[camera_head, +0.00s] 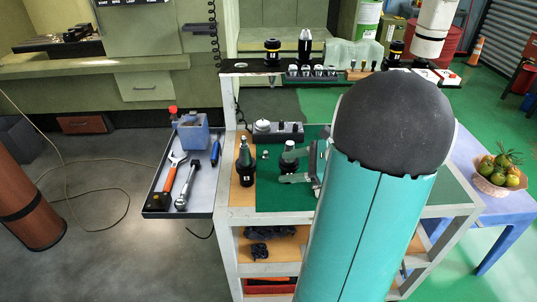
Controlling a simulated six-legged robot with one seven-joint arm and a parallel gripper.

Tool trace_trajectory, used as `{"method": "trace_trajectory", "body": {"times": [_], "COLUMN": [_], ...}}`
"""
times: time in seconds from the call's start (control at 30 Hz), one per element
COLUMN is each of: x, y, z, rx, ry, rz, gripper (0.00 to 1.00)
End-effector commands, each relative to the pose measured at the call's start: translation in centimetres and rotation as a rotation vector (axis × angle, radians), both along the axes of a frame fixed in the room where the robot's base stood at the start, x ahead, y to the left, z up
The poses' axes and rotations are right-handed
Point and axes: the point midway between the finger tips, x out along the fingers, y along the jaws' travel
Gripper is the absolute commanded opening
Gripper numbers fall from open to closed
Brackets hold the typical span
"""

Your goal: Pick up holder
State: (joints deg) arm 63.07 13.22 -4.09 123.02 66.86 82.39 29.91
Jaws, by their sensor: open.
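A dark tool holder (289,158) with a tapered top stands on the green mat of the cart, just left of my arm. My gripper (293,167) is at this holder, with its pale fingers reaching left from behind my teal arm. The fingers are open and appear to lie on either side of the holder; whether they touch it cannot be told. Another dark tool holder (245,160) stands upright on the wooden strip at the cart's left side. Most of my gripper's body is hidden behind my arm.
A side tray (150,205) holds a wrench (172,175), a ratchet and a blue box (193,133). A grey device (277,130) sits behind the mat. A raised back shelf (250,68) bears more holders and collets. A fruit basket (499,175) stands on a table at right.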

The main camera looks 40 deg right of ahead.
Motion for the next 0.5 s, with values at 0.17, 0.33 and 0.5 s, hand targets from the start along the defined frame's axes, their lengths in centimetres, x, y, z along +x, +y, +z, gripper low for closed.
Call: {"method": "trace_trajectory", "body": {"times": [0.17, 0.33, 0.5], "x": [-4.1, -5.5, -3.0], "y": [-8.5, -11.0, -10.2], "z": [-1.6, -2.1, -2.5], "rx": [0.23, 0.303, 0.305], "ry": [-0.081, -0.122, -0.123], "rz": [-0.294, -0.386, -0.385], "gripper": [0.6, 0.6, 0.6]}}
